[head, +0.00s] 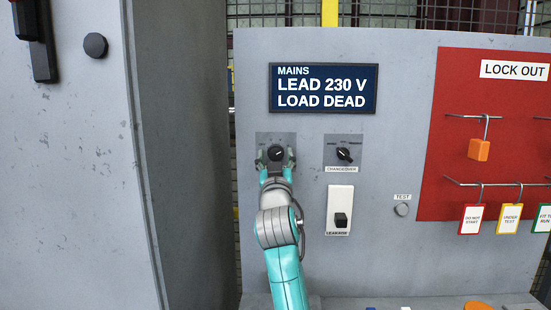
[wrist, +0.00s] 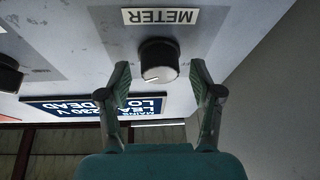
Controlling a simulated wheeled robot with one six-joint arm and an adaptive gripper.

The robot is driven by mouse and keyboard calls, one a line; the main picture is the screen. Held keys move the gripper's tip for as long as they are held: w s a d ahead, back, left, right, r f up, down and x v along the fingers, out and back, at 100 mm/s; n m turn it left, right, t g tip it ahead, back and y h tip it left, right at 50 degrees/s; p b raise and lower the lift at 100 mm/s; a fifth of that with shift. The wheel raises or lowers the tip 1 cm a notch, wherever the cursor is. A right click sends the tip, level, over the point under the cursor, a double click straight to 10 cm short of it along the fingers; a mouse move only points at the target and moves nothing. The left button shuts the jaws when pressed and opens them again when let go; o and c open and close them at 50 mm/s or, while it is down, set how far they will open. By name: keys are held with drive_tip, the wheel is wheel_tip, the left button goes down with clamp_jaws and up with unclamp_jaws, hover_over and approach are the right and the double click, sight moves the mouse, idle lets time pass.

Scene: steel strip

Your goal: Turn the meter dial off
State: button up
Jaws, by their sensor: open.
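The meter dial is a round black knob (head: 277,153) on a grey plate at the left of the panel in the head view. In the wrist view the knob (wrist: 158,58) shows upside down beside a METER label (wrist: 160,16). A pale pointer mark shows on its face; which setting it marks is too small to read. My gripper (head: 276,158) is open, with one finger on each side of the knob. In the wrist view my gripper (wrist: 160,72) has visible gaps between both fingers and the knob. My gripper hides the dial's label in the head view.
A display (head: 323,89) above reads MAINS LEAD 230 V LOAD DEAD. A red lock-out board (head: 445,130) with tags is farther right. A grey cabinet (head: 80,170) stands at left.

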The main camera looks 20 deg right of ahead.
drive_tip(key=c, duration=1.1)
drive_tip(key=shift+c, duration=0.2)
